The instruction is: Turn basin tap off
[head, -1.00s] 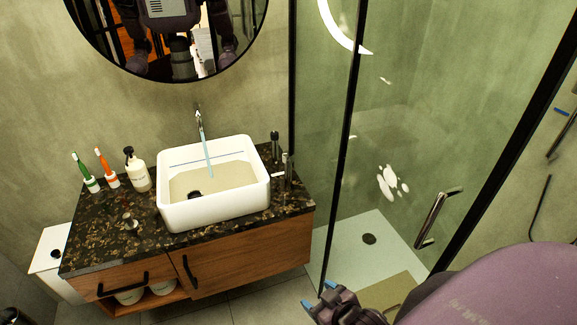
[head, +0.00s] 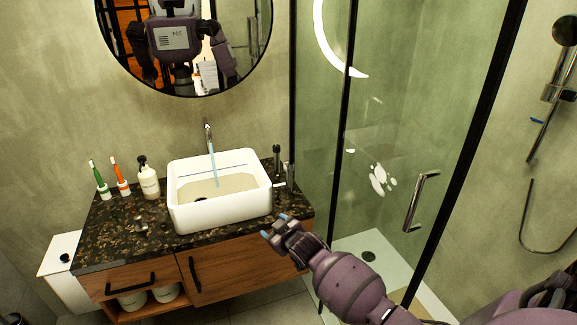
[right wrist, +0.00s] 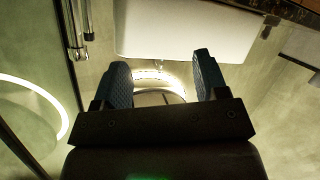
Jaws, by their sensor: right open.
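The white basin (head: 222,212) sits on the dark speckled counter and holds water. A chrome spout (head: 208,134) stands behind it, with a water stream (head: 213,162) running down into it. To the basin's right stand a dark post (head: 277,160) and a metal cylinder (head: 290,174) with a small lever (head: 280,185); I cannot tell which part works the tap. My right gripper (head: 274,226) is open and empty, in front of the counter's right end. In the right wrist view its blue fingers (right wrist: 161,70) are apart, with the basin (right wrist: 185,32) beyond. My left gripper is out of view.
A glass shower door with a chrome handle (head: 421,202) stands close right of my right arm. Toothbrushes in holders (head: 102,190) and a soap bottle (head: 149,181) stand left of the basin. A round mirror (head: 185,50) hangs above.

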